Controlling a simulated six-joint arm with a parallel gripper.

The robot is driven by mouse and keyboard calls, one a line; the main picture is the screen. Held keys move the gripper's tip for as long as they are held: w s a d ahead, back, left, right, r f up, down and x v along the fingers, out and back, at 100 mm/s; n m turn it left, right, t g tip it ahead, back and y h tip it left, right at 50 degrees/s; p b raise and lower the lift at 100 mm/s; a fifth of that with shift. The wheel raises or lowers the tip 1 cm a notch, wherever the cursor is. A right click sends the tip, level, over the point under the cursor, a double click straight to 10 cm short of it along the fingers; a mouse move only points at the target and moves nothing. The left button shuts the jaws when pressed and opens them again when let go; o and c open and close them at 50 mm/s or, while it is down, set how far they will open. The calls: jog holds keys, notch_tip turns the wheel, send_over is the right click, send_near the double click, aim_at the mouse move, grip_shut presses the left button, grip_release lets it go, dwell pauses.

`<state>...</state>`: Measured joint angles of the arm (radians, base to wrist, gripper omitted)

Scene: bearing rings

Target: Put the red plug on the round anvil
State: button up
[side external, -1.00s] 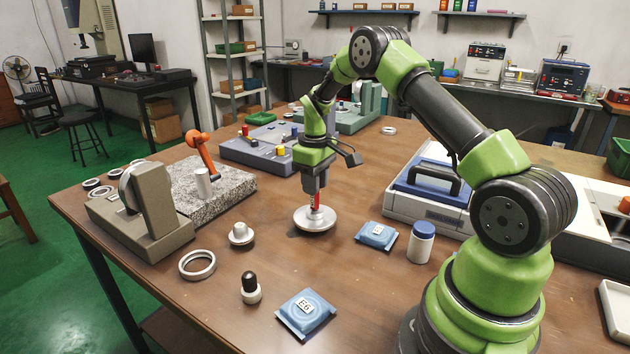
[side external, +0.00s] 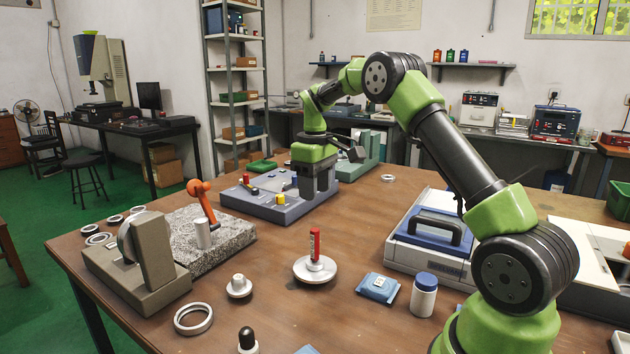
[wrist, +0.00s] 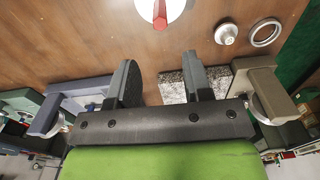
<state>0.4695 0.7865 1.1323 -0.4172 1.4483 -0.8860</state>
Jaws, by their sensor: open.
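The red plug (side external: 315,243) stands upright on the round anvil (side external: 303,272), a pale disc on the wooden table. In the wrist view the red plug (wrist: 160,16) and the round anvil (wrist: 175,9) are at the top edge, partly cut off. My gripper (side external: 319,192) is raised above and behind the anvil, apart from the plug, in front of the blue-grey block. In the wrist view my gripper (wrist: 162,73) shows two spread fingers with nothing between them.
A white knob-shaped part (side external: 239,287) and a metal ring (side external: 193,319) lie left of the anvil. A blue packet (side external: 378,287) and a white bottle (side external: 424,296) stand to its right. The granite block (side external: 228,238) with an orange lever is at left.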

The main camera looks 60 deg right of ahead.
jog(key=s+a+r+m+t, duration=0.2)
jog(key=s+a+r+t, duration=0.35)
jog(key=a+r, duration=0.7)
jog(key=s+a+f+m+t+y, duration=0.1)
jog(key=s+a, duration=0.3)
jog(key=s, duration=0.4)
jog(key=s+a+m+y, duration=0.1)
jog(key=s+a, duration=0.3)
jog(key=s, duration=0.3)
jog(key=shift+s+a+f+t, duration=0.15)
jog(key=shift+s+f+t, duration=0.2)
